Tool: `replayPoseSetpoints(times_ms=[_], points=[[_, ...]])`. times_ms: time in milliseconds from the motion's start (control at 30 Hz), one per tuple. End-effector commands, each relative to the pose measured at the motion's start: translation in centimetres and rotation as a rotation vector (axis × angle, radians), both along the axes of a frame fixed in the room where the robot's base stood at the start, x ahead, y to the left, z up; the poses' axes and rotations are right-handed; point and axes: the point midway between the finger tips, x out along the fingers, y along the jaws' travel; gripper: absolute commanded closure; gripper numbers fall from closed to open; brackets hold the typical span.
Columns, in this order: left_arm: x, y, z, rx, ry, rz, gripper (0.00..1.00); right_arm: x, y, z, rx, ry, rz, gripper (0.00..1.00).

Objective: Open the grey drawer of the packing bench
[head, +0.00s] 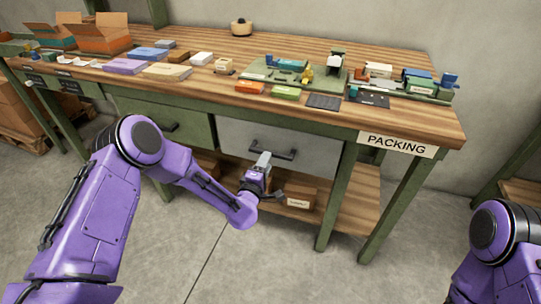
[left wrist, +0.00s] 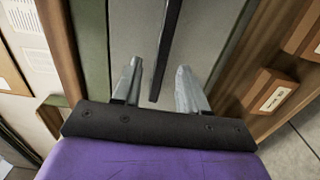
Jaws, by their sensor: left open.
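The grey drawer (head: 310,153) of the packing bench (head: 350,113) sits under the bench top, right of a green drawer. It looks closed, with a dark bar handle (head: 273,150) across its front. My left gripper (head: 264,160) is in front of the drawer near the left part of the handle. In the left wrist view my open, empty gripper (left wrist: 158,90) faces the drawer front (left wrist: 200,35). The handle (left wrist: 166,45) runs between the lines of the two fingers there. I cannot tell whether they touch it. My right gripper is out of view; only part of that arm shows at the right.
A green drawer (head: 165,122) is to the left. Cardboard boxes (head: 298,195) stand on the lower shelf (head: 345,218) below the grey drawer. Bench legs (head: 338,190) stand right of it. Many small items cover the top. The floor (head: 240,265) in front is clear.

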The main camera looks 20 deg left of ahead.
Motion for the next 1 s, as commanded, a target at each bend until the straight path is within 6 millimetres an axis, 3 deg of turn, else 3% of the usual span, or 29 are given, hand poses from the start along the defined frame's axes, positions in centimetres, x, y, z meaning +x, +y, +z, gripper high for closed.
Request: replayPoseSetpoints(times_ms=[100, 267, 600, 733, 1000], points=[[2.6, -0.1, -0.1, 0.001, 0.001, 0.002, 0.57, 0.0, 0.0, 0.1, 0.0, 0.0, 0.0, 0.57], [4.9, -0.2, -0.2, 0.002, 0.003, 0.0, 0.57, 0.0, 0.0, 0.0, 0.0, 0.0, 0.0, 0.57], [5.6, -0.2, -0.2, 0.002, 0.005, -0.001, 0.57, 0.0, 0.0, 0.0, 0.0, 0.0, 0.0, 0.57], [5.6, -0.2, -0.2, 0.002, 0.005, -0.001, 1.0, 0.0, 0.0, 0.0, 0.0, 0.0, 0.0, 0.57], [5.4, -0.5, -0.2, 0.003, 0.006, -0.005, 1.0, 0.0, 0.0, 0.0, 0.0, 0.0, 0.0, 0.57]])
